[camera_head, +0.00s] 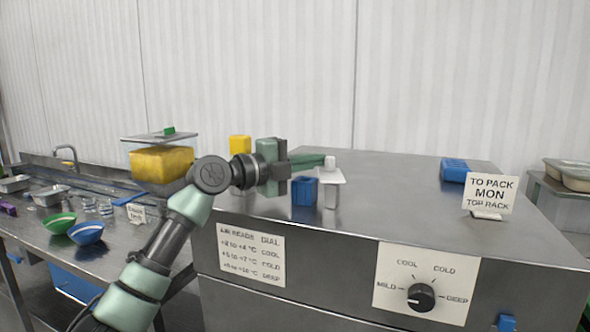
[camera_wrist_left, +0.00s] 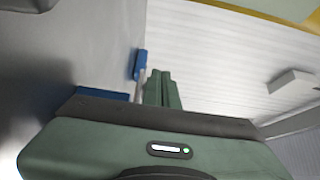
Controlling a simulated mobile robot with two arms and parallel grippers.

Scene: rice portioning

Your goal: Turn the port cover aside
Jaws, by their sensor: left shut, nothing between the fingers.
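A small white plate (camera_head: 331,176) with a white knob (camera_head: 330,162) stands on the steel machine top, above a short grey post (camera_head: 332,193); it looks like the port cover, though I cannot tell for sure. My left gripper (camera_head: 322,160) reaches in from the left with its green fingers together and empty. Its tips are at the knob in the head view; I cannot tell whether they touch it. In the left wrist view the closed fingers (camera_wrist_left: 162,85) hide what lies directly behind them. My right gripper is not in view.
A blue block (camera_head: 304,190) stands just below my left fingers. Another blue block (camera_head: 454,170) and a "TO PACK" sign (camera_head: 490,193) are farther right on the machine top (camera_head: 400,190). A yellow container (camera_head: 160,164) and bowls (camera_head: 86,233) are at left.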

